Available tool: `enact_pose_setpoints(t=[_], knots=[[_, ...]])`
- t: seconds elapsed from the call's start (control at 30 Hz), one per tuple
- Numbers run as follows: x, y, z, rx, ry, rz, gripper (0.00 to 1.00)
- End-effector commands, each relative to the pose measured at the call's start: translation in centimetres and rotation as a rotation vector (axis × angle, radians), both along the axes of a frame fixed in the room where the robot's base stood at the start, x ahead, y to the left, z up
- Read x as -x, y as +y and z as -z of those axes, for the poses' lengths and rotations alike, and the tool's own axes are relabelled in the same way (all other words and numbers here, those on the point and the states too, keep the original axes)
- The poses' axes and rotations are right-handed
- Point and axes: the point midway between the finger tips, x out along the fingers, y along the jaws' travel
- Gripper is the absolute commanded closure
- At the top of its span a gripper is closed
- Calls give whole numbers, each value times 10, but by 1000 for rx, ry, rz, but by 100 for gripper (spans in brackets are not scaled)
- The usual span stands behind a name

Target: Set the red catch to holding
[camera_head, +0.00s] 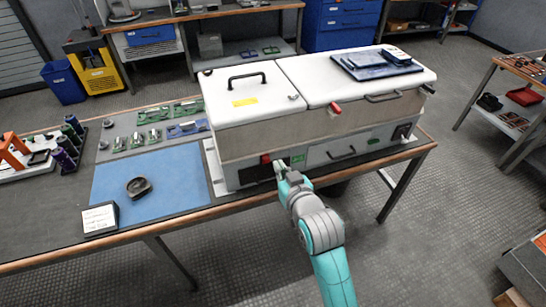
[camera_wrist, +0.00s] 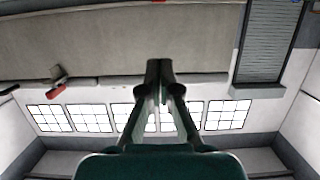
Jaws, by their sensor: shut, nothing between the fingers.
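A white-lidded cabinet (camera_head: 250,140) stands on the bench. A red part (camera_head: 266,158) sits low on its front face, at the left, just left of my gripper (camera_head: 280,168). Another red part (camera_head: 335,108) sits at the front edge of the right lid. I cannot tell for certain which is the red catch, nor its setting. In the wrist view my gripper (camera_wrist: 158,68) is shut and empty, with its fingertips together close to the cabinet's face. A red piece (camera_wrist: 58,86) with a pale end shows at the left there, apart from the fingers.
Green boards (camera_head: 155,115) lie behind the mat. A dark tray (camera_head: 375,64) rests on the right lid. The floor in front is clear.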

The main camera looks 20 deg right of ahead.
Motion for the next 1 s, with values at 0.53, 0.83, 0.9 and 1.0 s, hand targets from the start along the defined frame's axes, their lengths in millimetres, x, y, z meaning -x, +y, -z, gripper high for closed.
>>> enact_pose_setpoints(t=[0.53,0.83,0.9,1.0], knots=[[-13,0,2,0,-1,0,100],[-64,0,15,0,-1,0,100],[-76,0,18,0,0,0,100],[-94,0,22,0,-1,0,100]])
